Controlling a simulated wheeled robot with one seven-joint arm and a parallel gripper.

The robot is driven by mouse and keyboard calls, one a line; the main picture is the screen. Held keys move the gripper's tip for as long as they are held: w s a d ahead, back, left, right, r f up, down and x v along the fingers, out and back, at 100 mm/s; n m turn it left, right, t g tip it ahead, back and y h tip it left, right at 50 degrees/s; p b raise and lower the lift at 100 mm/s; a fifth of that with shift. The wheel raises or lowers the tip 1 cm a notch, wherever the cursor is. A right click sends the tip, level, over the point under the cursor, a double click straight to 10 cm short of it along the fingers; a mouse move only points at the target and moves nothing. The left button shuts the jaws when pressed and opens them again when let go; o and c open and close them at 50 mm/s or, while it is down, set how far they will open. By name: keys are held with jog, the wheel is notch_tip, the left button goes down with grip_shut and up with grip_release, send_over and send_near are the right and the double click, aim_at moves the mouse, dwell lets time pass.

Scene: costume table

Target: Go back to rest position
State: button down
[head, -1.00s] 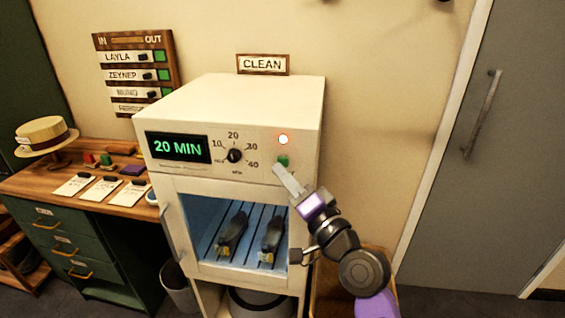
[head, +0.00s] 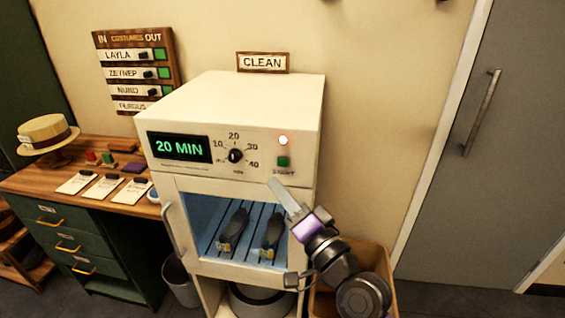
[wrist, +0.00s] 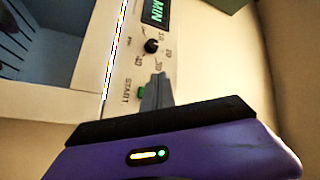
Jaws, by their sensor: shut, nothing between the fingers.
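My gripper (head: 273,184) is shut and empty, just below and in front of the control panel. In the wrist view my gripper (wrist: 157,80) points at the panel near the green start button (wrist: 141,93). The white cleaning cabinet (head: 245,95) has a display (head: 179,147) reading 20 MIN and a black dial (head: 235,156). Two dark shoes (head: 233,229) lie on the rack inside it.
A wooden desk (head: 20,180) with cards and a straw hat (head: 47,133) stands at the left. A bin (head: 181,283) is beside the cabinet. A wooden crate (head: 372,255) sits behind my arm. A grey door (head: 480,150) is at the right.

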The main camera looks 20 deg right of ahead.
dwell(0.4)
jog(key=s+d+f+n+g+h, duration=0.1)
jog(key=s+f+n, duration=0.2)
jog(key=s, duration=1.1)
jog(key=s+d+f+n+g+h, duration=0.1)
jog(key=s+f, duration=0.5)
jog(key=s, duration=0.8)
jog(key=s+d+f+n+g+h, duration=0.1)
jog(key=s+f+n+g+h, duration=0.2)
jog(key=s, duration=1.1)
notch_tip(320, 180, down, 3)
jog(key=shift+d+r+n, duration=0.15)
jog(key=shift+d+n, duration=0.25)
jog(key=shift+n, duration=0.5)
